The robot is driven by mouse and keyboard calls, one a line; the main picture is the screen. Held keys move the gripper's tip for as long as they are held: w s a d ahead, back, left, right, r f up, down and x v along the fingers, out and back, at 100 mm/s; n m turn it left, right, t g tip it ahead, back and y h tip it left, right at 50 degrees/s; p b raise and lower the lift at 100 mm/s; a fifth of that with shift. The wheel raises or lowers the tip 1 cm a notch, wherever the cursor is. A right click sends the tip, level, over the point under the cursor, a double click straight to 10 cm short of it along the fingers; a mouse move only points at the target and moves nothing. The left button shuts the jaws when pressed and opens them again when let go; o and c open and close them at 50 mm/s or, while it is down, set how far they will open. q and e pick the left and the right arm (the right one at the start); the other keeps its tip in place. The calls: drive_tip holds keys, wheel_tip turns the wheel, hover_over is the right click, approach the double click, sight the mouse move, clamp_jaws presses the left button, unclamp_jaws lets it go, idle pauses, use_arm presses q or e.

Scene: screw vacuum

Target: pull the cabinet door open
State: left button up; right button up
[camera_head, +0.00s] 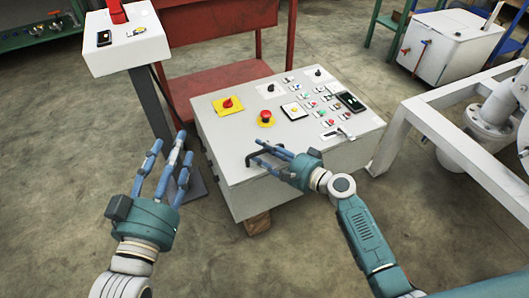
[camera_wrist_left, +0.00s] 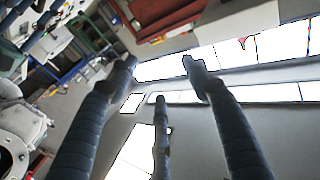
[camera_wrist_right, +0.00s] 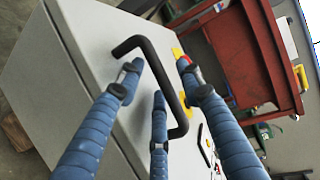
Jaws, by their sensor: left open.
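The cabinet (camera_head: 230,185) is a light grey box with a sloped control panel on top, and it also shows in the right wrist view (camera_wrist_right: 55,85). Its door looks closed. A black bent handle (camera_head: 250,159) sits on the front edge and shows large in the right wrist view (camera_wrist_right: 165,80). My right gripper (camera_head: 262,152) is at the handle. In the right wrist view its fingers (camera_wrist_right: 157,72) stand apart with the handle bar between them; contact cannot be made out. My left gripper (camera_head: 165,160) is open and empty, left of the cabinet; its spread fingers fill the left wrist view (camera_wrist_left: 158,75).
A red metal workbench (camera_head: 215,80) is behind the cabinet. A white metal frame (camera_head: 450,150) stands to the right. The concrete floor (camera_head: 50,180) at left is clear.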

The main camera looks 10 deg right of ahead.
clamp_jaws()
drive_tip(key=shift+r, duration=0.15)
